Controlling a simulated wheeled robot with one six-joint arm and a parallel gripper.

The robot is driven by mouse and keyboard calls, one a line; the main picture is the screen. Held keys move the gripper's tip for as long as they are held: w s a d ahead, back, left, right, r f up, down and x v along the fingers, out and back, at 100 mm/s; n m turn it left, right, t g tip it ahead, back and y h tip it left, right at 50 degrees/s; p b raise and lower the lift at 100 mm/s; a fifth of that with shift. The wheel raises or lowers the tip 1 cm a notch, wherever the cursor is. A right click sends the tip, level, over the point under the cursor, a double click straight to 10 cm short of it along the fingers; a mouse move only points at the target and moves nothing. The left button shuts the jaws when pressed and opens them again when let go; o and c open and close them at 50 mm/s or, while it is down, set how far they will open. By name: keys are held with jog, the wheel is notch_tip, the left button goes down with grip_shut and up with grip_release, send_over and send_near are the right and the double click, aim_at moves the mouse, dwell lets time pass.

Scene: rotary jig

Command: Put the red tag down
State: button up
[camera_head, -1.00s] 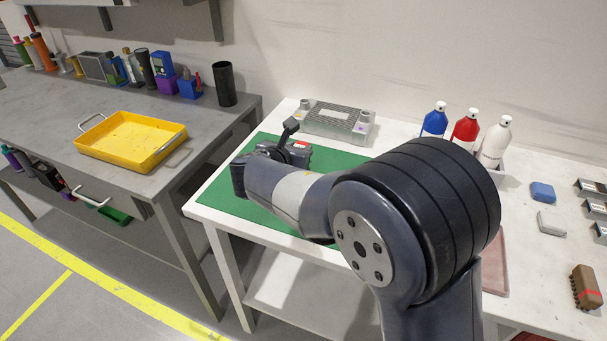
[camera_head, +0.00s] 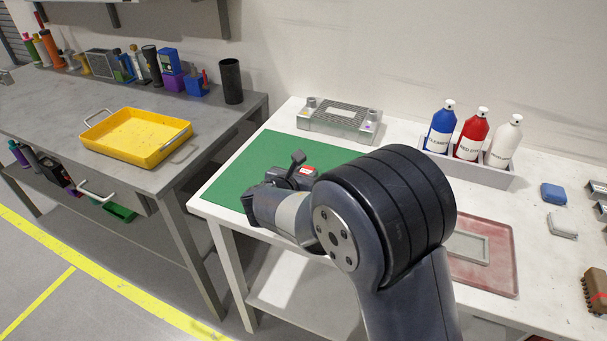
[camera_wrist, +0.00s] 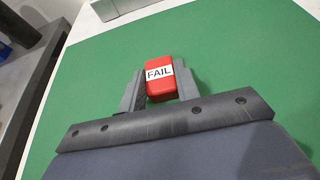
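The red tag (camera_wrist: 160,80) carries a white label reading FAIL and sits between my gripper's two fingers in the wrist view. My gripper (camera_wrist: 160,88) appears shut on it, with a finger against each side. In the head view the tag (camera_head: 307,170) shows as a small red and white patch beside my gripper, over the green mat (camera_head: 236,178). The mat (camera_wrist: 240,50) fills most of the wrist view behind the tag. I cannot tell whether the tag touches the mat.
A grey metal fixture (camera_head: 340,121) stands behind the mat. A tray (camera_head: 470,176) with blue, red and white bottles stands to the right. A reddish tray (camera_head: 497,272) lies partly behind my arm. A yellow tray (camera_head: 130,137) is on the left bench. The mat's left part is clear.

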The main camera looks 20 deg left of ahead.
jog(key=o, duration=0.4)
jog(key=shift+o, duration=0.2)
jog(key=shift+r, duration=0.25)
jog(key=v, duration=1.2)
jog(key=shift+f+p, duration=0.15)
jog(key=shift+p, duration=0.15)
